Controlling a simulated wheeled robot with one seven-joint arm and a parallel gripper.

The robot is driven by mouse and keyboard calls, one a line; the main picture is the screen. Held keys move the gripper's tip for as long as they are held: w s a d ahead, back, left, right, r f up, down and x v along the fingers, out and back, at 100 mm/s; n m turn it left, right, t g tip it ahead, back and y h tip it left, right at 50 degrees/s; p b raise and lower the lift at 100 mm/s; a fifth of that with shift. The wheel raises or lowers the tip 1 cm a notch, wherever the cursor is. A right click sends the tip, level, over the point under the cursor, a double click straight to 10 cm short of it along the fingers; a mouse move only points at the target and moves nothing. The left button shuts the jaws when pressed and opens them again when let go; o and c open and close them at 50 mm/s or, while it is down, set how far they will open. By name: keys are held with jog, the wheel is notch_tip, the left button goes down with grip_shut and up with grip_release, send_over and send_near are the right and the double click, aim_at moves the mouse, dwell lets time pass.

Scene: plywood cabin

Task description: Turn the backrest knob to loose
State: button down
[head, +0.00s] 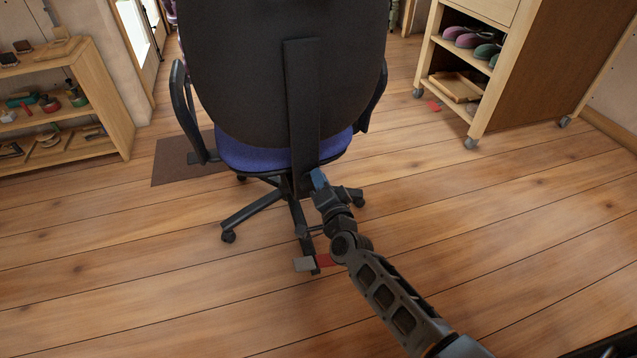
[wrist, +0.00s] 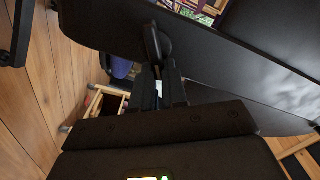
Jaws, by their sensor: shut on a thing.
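The office chair (head: 250,60) stands with its black backrest facing me. A flat black upright bar (head: 301,100) runs down the back to below the blue seat (head: 240,156). My gripper (head: 318,181) is at the lower end of this bar, just behind the seat. In the wrist view, my gripper's fingers (wrist: 159,75) are close together on a dark, narrow piece that looks like the backrest knob (wrist: 153,42). The knob is hidden by my gripper in the head view. Whether it is tight or loose cannot be told.
A low shelf (head: 115,100) stands left, and a wheeled shoe rack (head: 480,110) right. The floor around is mostly clear.

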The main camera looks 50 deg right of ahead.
jog(key=m+b, duration=0.1)
jog(key=m, duration=0.1)
jog(key=f+m, duration=0.1)
jog(key=m, duration=0.1)
jog(key=m+b, duration=0.1)
jog(key=shift+d+f+m+b, duration=0.15)
jog(key=shift+d+m+b, duration=0.1)
jog(key=shift+m+b, duration=0.15)
jog(key=shift+s, duration=0.1)
dwell(0.3)
jog(key=c, duration=1.2)
grip_release()
jog(key=shift+o, duration=0.2)
jog(key=p+v, duration=0.1)
jog(key=v, duration=0.6)
jog(key=shift+s+a, duration=0.3)
